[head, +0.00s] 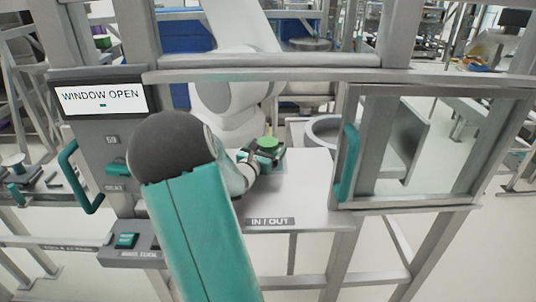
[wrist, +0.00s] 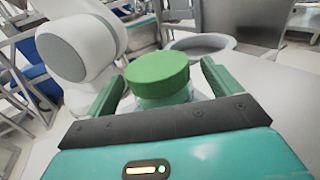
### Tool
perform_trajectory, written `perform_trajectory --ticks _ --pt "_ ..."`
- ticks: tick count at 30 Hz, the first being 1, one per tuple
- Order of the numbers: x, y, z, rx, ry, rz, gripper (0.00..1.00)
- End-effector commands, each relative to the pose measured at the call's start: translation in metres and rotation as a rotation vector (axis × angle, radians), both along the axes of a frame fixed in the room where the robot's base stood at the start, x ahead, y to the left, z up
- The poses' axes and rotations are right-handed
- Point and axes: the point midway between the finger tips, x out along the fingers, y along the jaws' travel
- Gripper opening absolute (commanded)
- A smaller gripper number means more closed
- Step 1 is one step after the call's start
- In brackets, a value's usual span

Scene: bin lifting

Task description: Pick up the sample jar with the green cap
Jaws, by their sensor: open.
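The sample jar's green cap (head: 267,143) shows in the head view above the white shelf marked IN / OUT (head: 310,190). In the wrist view the green cap (wrist: 157,73) is large and central, with the clear jar body (wrist: 165,98) just below it. My gripper (wrist: 160,85) is open, with one green finger to the left of the jar and the other to the right. A gap shows between the right finger and the cap. In the head view my gripper (head: 265,152) is around the jar and hides most of its body.
A metal frame surrounds the opening, with a sign reading WINDOW OPEN (head: 104,98) at left. A framed window panel (head: 430,145) with a green handle (head: 347,163) stands at right. A white robot arm (head: 228,95) and a round grey basin (head: 325,131) are behind the jar.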

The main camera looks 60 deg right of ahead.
Motion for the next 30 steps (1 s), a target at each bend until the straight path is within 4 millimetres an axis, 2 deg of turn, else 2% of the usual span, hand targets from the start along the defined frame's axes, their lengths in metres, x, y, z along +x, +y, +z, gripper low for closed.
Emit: perform_trajectory --ticks 3,10,11,24,30 --pt "-0.0006 -0.0119 0.0001 0.0 -0.001 -0.002 0.9" --pt "-0.0001 -0.0131 0.0002 0.0 -0.001 0.0 0.9" --pt "-0.0001 -0.0131 0.0002 0.0 -0.001 0.0 0.86" --pt "-0.0001 -0.0128 0.0004 0.0 -0.001 0.0 0.0" --pt "-0.0001 -0.013 0.0013 -0.002 -0.002 0.0 0.0"
